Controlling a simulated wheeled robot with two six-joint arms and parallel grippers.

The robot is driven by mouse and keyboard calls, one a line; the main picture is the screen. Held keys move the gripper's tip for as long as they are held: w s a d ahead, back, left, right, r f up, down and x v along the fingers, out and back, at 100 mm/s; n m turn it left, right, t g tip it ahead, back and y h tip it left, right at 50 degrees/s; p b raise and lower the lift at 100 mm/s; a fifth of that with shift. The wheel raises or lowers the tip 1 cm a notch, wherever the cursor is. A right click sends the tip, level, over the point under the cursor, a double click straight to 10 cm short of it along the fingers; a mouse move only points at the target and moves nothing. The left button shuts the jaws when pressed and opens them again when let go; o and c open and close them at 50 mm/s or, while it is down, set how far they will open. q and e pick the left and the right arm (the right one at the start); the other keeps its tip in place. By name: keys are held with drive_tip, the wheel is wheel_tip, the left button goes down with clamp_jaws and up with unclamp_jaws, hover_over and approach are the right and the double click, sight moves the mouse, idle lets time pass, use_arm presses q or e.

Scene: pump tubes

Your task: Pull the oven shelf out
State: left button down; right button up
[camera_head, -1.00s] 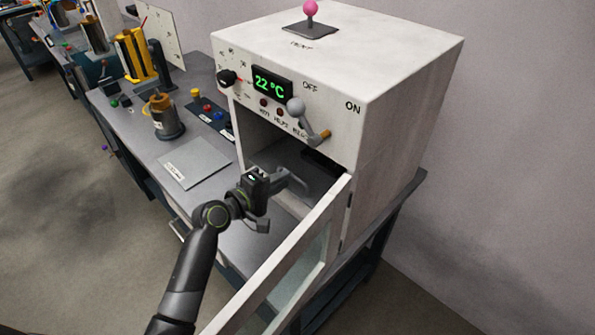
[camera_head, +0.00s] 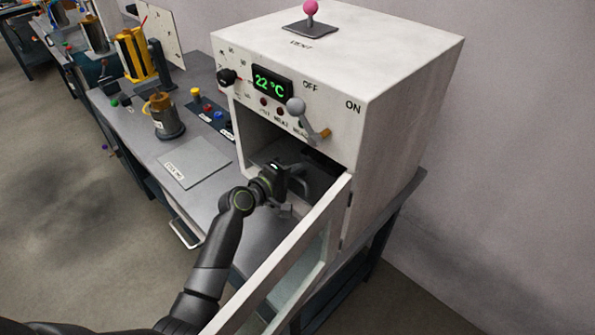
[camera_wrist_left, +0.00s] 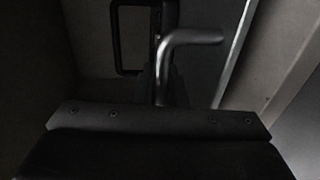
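The white oven (camera_head: 415,120) stands open, its framed door (camera_head: 285,265) swung out to the front right. Its inside is dark, and the shelf's outline cannot be made out clearly. My left gripper (camera_head: 292,198) is at the opening, low and close to the door's hinge side. A grey bent bar shows beside it; whether it is a finger or a handle is unclear. In the left wrist view, a bent metal bar (camera_wrist_left: 188,38) and a dark loop (camera_wrist_left: 128,70) lie beyond the gripper body. Any grip is hidden. My right gripper is not in view.
The oven front carries a dial (camera_head: 227,76), a green display (camera_head: 272,83) and a ball-ended lever (camera_head: 297,106). A grey plate (camera_head: 187,168) and a round device (camera_head: 166,122) sit on the bench to the left. The door limits room on the right.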

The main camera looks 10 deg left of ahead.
use_arm(q)
drive_tip(key=shift+a, duration=0.1)
drive_tip(key=f+p+v, duration=0.1)
drive_tip(key=v, duration=0.8)
drive_tip(key=f+v, duration=0.2)
drive_tip(key=v, duration=0.7)
drive_tip(key=shift+s+a+f+p, duration=0.25)
drive_tip(key=shift+s+a+p, duration=0.15)
drive_tip(key=shift+s, duration=0.2)
drive_tip(key=c, duration=1.8)
unclamp_jaws()
